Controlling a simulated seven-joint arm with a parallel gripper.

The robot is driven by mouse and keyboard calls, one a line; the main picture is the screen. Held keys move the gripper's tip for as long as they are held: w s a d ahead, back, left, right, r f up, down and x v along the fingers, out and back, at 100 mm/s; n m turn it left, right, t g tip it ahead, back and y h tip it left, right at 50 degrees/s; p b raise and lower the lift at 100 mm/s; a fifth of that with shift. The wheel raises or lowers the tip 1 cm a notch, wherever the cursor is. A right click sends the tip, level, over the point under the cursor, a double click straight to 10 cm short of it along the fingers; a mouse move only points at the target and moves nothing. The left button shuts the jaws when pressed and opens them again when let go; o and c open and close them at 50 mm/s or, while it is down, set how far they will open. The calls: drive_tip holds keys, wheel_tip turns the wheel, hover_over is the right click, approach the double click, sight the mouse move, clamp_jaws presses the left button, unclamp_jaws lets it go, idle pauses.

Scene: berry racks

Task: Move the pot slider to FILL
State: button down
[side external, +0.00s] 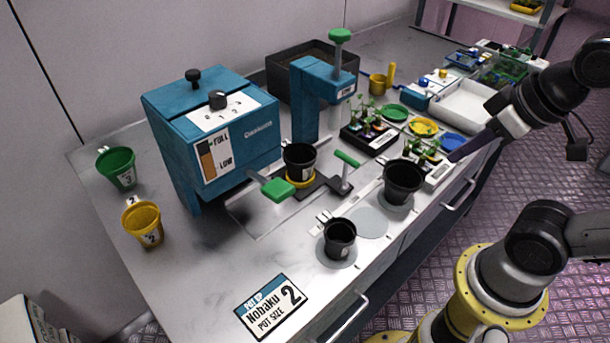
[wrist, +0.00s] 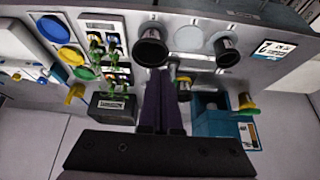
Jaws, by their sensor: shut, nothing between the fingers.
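A black pot (side external: 299,160) stands in a yellow ring on a dark flat piece (side external: 322,187), which looks like the pot slider, in front of the teal machine (side external: 245,140). A grey post with a green bar (side external: 348,158) rises at its right end. A green paddle handle (side external: 278,189) sticks out at the machine's front. I cannot read a FILL mark on the bench. My gripper (side external: 453,157) has dark purple fingers, shut and empty, above the bench's right side, clear of the slider. In the wrist view the fingers (wrist: 163,75) hide part of the machine area.
Black pots stand on the bench front (side external: 340,238) and right of the slider (side external: 403,182). A teal press (side external: 318,92) with a green knob stands behind. Seedling trays (side external: 370,137) and coloured dishes lie at right. Green (side external: 117,168) and yellow (side external: 143,223) pots are at left.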

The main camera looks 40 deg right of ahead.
drive_tip(key=c, duration=1.2)
unclamp_jaws()
drive_tip(key=shift+s, duration=0.1)
drive_tip(key=shift+c, duration=0.2)
drive_tip(key=o, duration=0.5)
drive_tip(key=shift+g, duration=0.4)
drive_tip(key=w+r, duration=0.1)
drive_tip(key=r, duration=0.1)
drive_tip(key=w+r, duration=0.1)
drive_tip(key=r, duration=0.1)
drive_tip(key=shift+w+a, duration=0.15)
drive_tip(key=shift+w, duration=0.2)
drive_tip(key=shift+c, duration=0.2)
drive_tip(key=n+g, duration=0.2)
drive_tip(key=g, duration=0.3)
hover_over(347, 156)
wheel_tip(347, 156, down, 4)
wheel_tip(347, 156, down, 13)
drive_tip(key=shift+f, duration=0.1)
clamp_jaws()
